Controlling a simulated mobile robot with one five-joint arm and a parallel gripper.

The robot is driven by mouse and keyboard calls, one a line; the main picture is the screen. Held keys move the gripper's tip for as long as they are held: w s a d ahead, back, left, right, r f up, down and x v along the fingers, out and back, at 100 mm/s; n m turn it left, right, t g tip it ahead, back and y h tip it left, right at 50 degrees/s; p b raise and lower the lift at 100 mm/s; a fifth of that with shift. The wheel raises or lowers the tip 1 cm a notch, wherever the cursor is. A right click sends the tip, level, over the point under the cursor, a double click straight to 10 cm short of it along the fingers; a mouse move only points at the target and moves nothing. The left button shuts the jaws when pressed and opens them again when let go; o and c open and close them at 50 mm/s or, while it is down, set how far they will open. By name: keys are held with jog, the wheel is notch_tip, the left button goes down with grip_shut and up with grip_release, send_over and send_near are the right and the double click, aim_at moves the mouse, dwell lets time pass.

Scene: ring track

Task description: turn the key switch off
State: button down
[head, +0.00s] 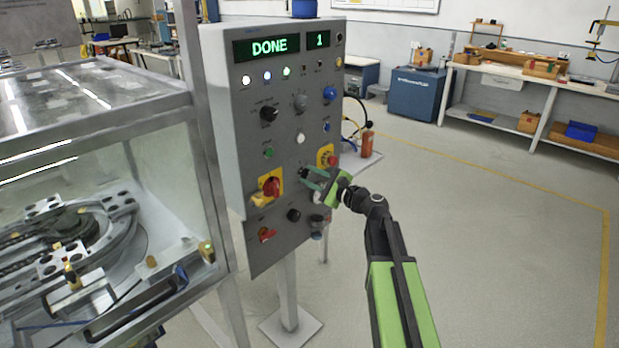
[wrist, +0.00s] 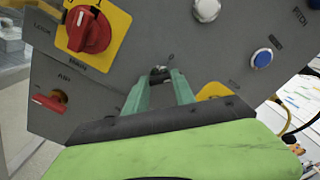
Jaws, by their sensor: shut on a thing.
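The control panel (head: 262,205) is a grey upright box on a post. Its green displays read DONE and 1. My gripper (head: 306,178) reaches the lower middle of the panel face from the right. In the wrist view, the green fingers of my gripper (wrist: 160,78) converge at the panel on a small dark key switch (wrist: 160,70) and are shut on it. The fingertips partly hide the key, and I cannot tell which way it is turned.
A red rotary switch on a yellow plate (head: 271,187) is left of my gripper, and a red button on yellow (head: 327,157) is close above right. Below are a black knob (head: 294,215) and red handle (head: 266,234). A glass-walled machine (head: 160,170) stands left. Floor at right is clear.

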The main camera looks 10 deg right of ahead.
jog(key=n, duration=0.4)
jog(key=shift+s+a+f+n, duration=0.1)
jog(key=shift+n, duration=2.5)
jog(key=c, duration=1)
grip_release()
jog(key=shift+c, duration=0.2)
jog(key=v, duration=1.7)
jog(key=shift+d, duration=0.2)
